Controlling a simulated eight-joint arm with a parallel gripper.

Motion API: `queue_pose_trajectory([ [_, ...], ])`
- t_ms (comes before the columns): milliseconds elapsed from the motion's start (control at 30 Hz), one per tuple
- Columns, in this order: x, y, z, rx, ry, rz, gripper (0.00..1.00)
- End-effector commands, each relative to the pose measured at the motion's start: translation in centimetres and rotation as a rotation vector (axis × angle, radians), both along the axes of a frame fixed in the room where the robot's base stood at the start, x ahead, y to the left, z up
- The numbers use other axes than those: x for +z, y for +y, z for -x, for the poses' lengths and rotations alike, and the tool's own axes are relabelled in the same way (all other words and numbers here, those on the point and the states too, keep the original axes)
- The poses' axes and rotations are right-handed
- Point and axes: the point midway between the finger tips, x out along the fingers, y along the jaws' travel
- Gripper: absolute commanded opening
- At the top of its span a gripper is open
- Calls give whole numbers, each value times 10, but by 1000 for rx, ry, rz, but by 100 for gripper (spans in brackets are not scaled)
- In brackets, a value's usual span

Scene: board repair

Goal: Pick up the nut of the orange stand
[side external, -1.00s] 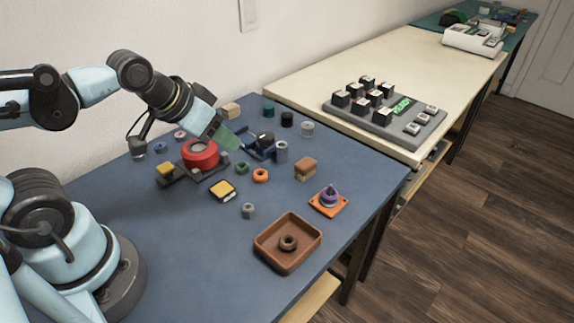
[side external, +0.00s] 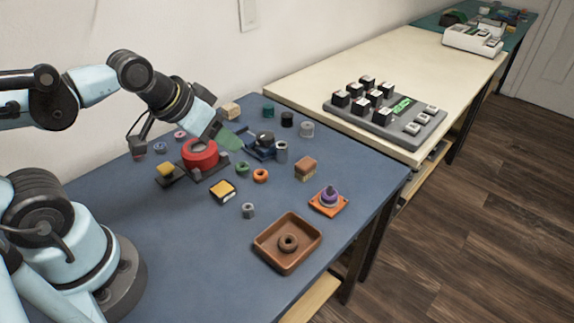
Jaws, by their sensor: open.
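The orange stand (side external: 321,208) is a flat orange plate near the right edge of the blue table. A purple piece (side external: 329,194) sits on it above a pale, ring-like part (side external: 328,203), which may be the nut; it is too small to tell. My gripper (side external: 231,140) is at the back middle of the table, above and beside the red round part, well away from the orange stand. Its fingers look greenish and translucent. They are open, and I see nothing held between them.
A brown tray (side external: 261,257) holding a brown ring (side external: 288,242) stands in front of the orange stand. A brown block (side external: 305,168) lies behind it. A red round part (side external: 200,153), an orange ring (side external: 260,175) and a grey nut (side external: 248,210) lie left. The front left table is clear.

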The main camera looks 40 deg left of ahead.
Motion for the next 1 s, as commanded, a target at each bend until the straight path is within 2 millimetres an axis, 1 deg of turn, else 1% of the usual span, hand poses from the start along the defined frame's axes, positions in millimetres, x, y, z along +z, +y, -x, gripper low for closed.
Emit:
queue_pose_trajectory([
  [267,0,-3,0,10,25,14,55],
  [367,-1,-12,-1,42,98,51,55],
  [533,-5,-35,0,154,305,121,55],
  [700,-10,-56,3,283,492,139,55],
  [833,-12,-65,6,353,577,131,55],
  [1000,-16,-69,7,390,614,124,55],
])
